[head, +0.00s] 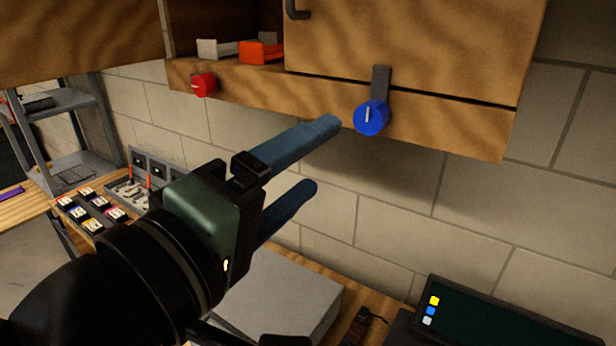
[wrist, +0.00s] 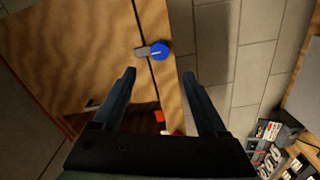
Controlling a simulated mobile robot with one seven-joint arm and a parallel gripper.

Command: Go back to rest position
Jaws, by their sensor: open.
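My gripper (head: 322,158) is open and empty, with two blue fingers apart, in the middle of the head view. It points toward the wooden cabinet (head: 450,110) on the wall. A blue knob (head: 370,118) with a grey latch (head: 381,80) sits at the cabinet's lower edge, just beyond the fingertips in the picture and apart from them. The wrist view shows my open fingers (wrist: 162,80) with the blue knob (wrist: 159,50) beyond them. The grey latch lies across the seam beside the door. The right-hand door looks closed.
A red knob (head: 203,85) sits left on the cabinet, below an open compartment holding an orange-red item (head: 261,50) and a whitish item (head: 217,48). Below are a grey box (head: 280,295), a dark screen (head: 480,320), a tray of small parts (head: 130,190) and a metal shelf (head: 65,110).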

